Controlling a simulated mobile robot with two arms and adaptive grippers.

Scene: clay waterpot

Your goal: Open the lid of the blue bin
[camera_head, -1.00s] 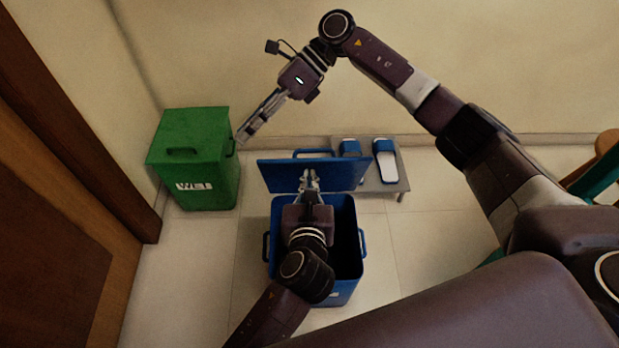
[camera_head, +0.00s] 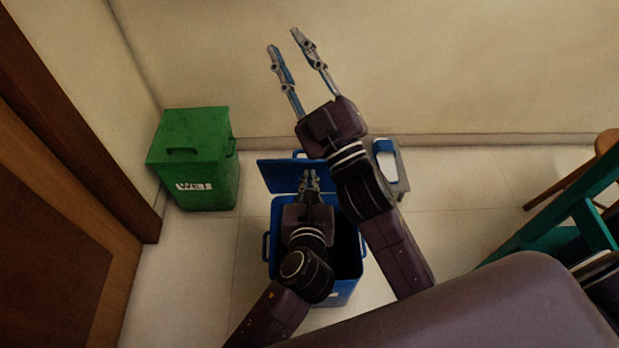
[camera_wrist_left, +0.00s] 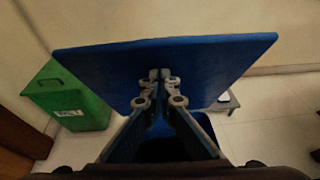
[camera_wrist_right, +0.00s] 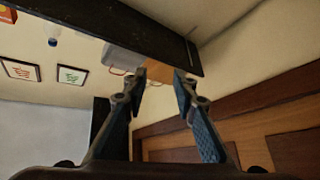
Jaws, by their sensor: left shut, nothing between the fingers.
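The blue bin (camera_head: 345,292) stands on the floor with its lid (camera_head: 282,176) raised at the back, so the dark inside shows. My left gripper (camera_head: 309,176) is above the bin's opening, shut and empty, with its tips in front of the lid's inner face. In the left wrist view the lid (camera_wrist_left: 110,72) stands up behind the shut fingertips (camera_wrist_left: 158,75); I cannot tell whether they touch it. My right gripper (camera_head: 283,40) is open and empty, raised high above and behind the bin, pointing towards the wall. Its spread fingers also show in the right wrist view (camera_wrist_right: 158,80).
A green bin (camera_head: 193,160) marked WET stands left of the blue bin, near the wooden door (camera_head: 50,230). A low rack (camera_head: 401,170) with a blue and white slipper is at the back right. A wooden stool (camera_head: 570,180) and teal furniture (camera_head: 560,215) stand at the right.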

